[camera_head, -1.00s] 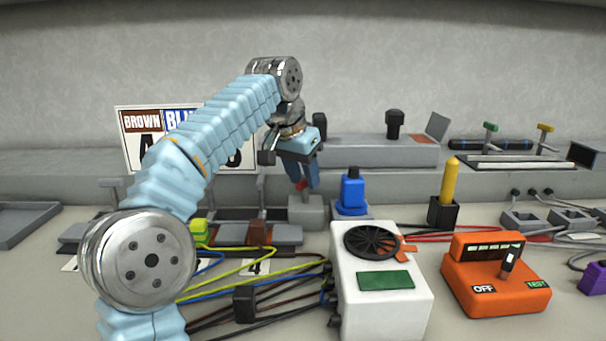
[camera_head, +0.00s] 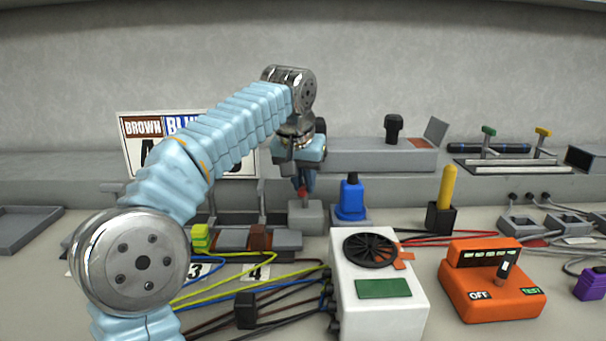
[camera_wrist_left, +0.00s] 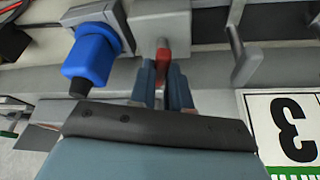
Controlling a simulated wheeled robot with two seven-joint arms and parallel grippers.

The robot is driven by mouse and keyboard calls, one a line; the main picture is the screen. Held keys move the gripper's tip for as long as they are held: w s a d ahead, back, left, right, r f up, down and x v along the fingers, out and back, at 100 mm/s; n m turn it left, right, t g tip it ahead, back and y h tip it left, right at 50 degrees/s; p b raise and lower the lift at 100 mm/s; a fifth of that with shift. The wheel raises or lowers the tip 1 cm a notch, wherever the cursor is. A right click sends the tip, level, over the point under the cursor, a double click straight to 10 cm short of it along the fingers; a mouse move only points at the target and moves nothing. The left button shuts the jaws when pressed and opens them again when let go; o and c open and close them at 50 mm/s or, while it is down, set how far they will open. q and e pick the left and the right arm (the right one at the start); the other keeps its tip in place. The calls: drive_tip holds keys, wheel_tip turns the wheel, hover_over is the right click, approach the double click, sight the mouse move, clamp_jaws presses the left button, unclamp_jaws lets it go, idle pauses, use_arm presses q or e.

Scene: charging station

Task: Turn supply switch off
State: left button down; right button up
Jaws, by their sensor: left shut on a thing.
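A small grey box (camera_head: 306,217) with a red-tipped lever (camera_head: 303,193) stands on the bench left of the blue plug; I take it as the supply switch. My left gripper (camera_head: 303,184) reaches down to the lever from above. In the left wrist view its blue fingers (camera_wrist_left: 166,84) are shut on the red tip (camera_wrist_left: 163,53), and the grey box (camera_wrist_left: 160,24) lies just beyond. The fingers partly hide the lever, so its exact setting is hard to read. My right gripper is not in view.
The blue plug (camera_head: 351,198) stands close to the right of the box. A white unit with a fan (camera_head: 380,290) and an orange tester marked OFF and TEST (camera_head: 492,290) are nearer. A number card (camera_wrist_left: 288,130) shows below right in the wrist view. Wires cross the bench.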

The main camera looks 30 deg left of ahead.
use_arm(q)
drive_tip(key=shift+d+r+n+y+p, duration=0.2)
drive_tip(key=shift+n+y+p, duration=0.35)
drive_tip(key=shift+n, duration=0.45)
drive_tip(key=shift+w+f+n+y+p, duration=0.1)
drive_tip(key=shift+n+y+p, duration=0.2)
drive_tip(key=shift+n, duration=0.7)
drive_tip(key=c, duration=1.1)
unclamp_jaws()
drive_tip(key=v, duration=1.3)
drive_tip(key=shift+w+r, duration=0.15)
drive_tip(key=shift+r, duration=0.3)
